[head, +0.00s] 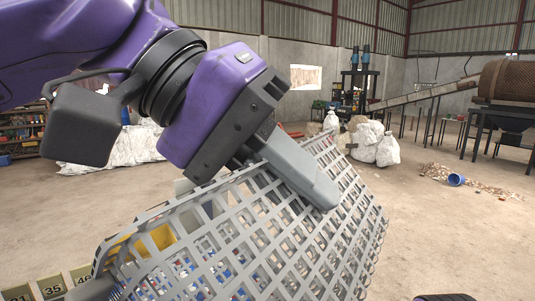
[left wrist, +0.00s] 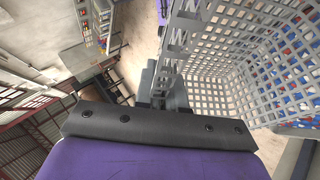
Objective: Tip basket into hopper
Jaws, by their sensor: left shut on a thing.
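A grey lattice basket (head: 262,232) fills the lower middle of the head view, close to me and tilted. Blue, red and white bits show through its mesh. My left gripper (head: 305,178) comes in from the left and is shut on the basket's upper rim. The left wrist view also shows the basket (left wrist: 240,100) at the right, with the left gripper (left wrist: 160,90) at its rim and coloured bits inside. My right gripper cannot be made out in the head view; only dark parts show at the bottom edge. I cannot identify the hopper with certainty.
A brown mesh drum (head: 508,80) on a dark stand is at the far right, with a sloping conveyor (head: 425,95) beside it. White sacks (head: 372,142) stand at the back. A blue bucket (head: 456,180) lies by spilled bits. Open concrete floor lies between.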

